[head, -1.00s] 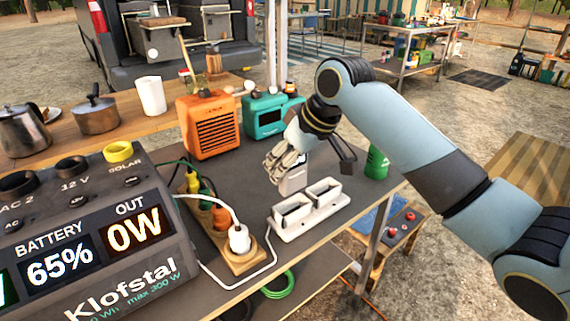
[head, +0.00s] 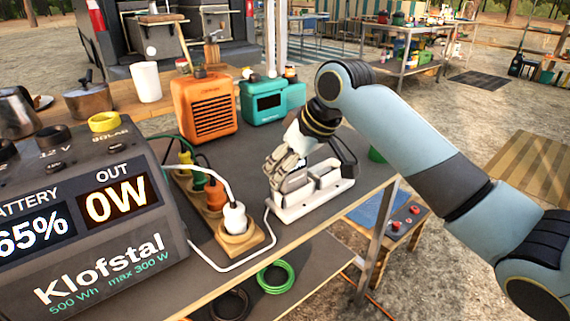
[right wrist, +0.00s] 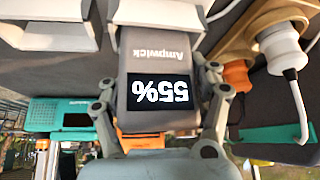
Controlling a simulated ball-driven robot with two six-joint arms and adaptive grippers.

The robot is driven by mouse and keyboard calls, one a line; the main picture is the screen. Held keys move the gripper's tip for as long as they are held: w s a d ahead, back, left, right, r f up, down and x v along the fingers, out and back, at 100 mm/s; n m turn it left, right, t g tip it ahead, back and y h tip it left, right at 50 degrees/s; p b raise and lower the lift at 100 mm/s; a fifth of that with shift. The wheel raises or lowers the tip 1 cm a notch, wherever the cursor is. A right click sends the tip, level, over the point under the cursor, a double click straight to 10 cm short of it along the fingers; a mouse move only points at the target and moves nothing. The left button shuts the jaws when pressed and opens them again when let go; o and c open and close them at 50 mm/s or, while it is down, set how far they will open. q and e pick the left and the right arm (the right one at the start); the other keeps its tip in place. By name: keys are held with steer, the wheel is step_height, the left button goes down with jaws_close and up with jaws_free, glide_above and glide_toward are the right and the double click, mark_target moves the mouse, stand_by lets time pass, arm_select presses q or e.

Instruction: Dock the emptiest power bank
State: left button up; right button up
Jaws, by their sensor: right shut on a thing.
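My right gripper (head: 287,172) is shut on a grey power bank (head: 294,181). In the right wrist view the bank (right wrist: 156,62) has the word Ampwick and a screen reading 55%, upside down, with a finger on each side. The white dock (head: 310,207) has two slots and stands near the table's front edge. The bank is at the dock's left slot, its lower end down at the slot's opening; how deep it sits is hidden. The right slot looks empty. The dock (right wrist: 52,30) also shows at the top of the right wrist view. My left gripper is out of view.
A power station (head: 100,230) reading 65% and OUT 0W stands at the left. A wooden plug strip (head: 240,242) with a white plug and cable is left of the dock. An orange radio (head: 207,107) and teal device (head: 268,101) stand behind.

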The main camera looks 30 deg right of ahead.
steer(key=o, duration=1.7)
steer(key=v, duration=1.2)
steer(key=shift+s+f, duration=0.1)
